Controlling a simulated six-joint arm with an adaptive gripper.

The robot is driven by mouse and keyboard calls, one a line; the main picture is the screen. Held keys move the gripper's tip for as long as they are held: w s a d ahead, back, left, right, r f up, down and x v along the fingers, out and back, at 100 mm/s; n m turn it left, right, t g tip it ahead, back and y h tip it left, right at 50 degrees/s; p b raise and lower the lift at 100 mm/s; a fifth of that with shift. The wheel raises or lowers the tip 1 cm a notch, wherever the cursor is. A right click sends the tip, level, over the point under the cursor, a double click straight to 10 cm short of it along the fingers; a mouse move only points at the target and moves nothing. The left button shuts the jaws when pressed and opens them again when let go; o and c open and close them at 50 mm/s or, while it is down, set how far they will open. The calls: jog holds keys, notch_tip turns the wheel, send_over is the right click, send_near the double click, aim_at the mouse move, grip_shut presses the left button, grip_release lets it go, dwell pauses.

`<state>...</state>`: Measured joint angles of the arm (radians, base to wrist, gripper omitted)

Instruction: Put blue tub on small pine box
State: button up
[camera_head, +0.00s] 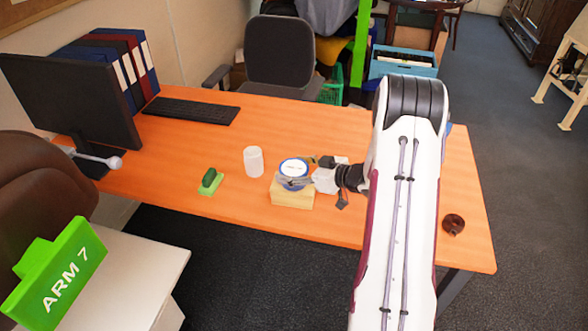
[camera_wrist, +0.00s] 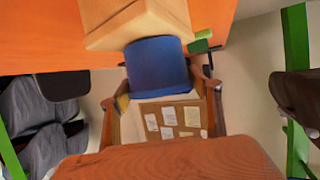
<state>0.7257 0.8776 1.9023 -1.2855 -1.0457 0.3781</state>
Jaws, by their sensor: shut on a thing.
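The blue tub (camera_head: 293,168) has a pale round top with a blue rim in the head view. Its blue side shows large in the wrist view (camera_wrist: 157,66). My gripper (camera_head: 303,173) is shut on the tub, with a finger on either side. The small pine box (camera_head: 292,196) is a pale wooden block on the orange desk. It also shows in the wrist view (camera_wrist: 135,22), right beside the tub's end. In the head view the tub is over the box's top; I cannot tell whether they touch.
A white cylinder (camera_head: 253,161) stands left of the box. A brown ring (camera_head: 453,224) lies at the desk's right. A keyboard (camera_head: 191,111) and monitor (camera_head: 70,98) are at the far left.

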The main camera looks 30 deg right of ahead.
jog(key=o, duration=1.3)
jog(key=shift+f, duration=0.1)
jog(key=v, duration=1.2)
jog(key=shift+d, duration=0.1)
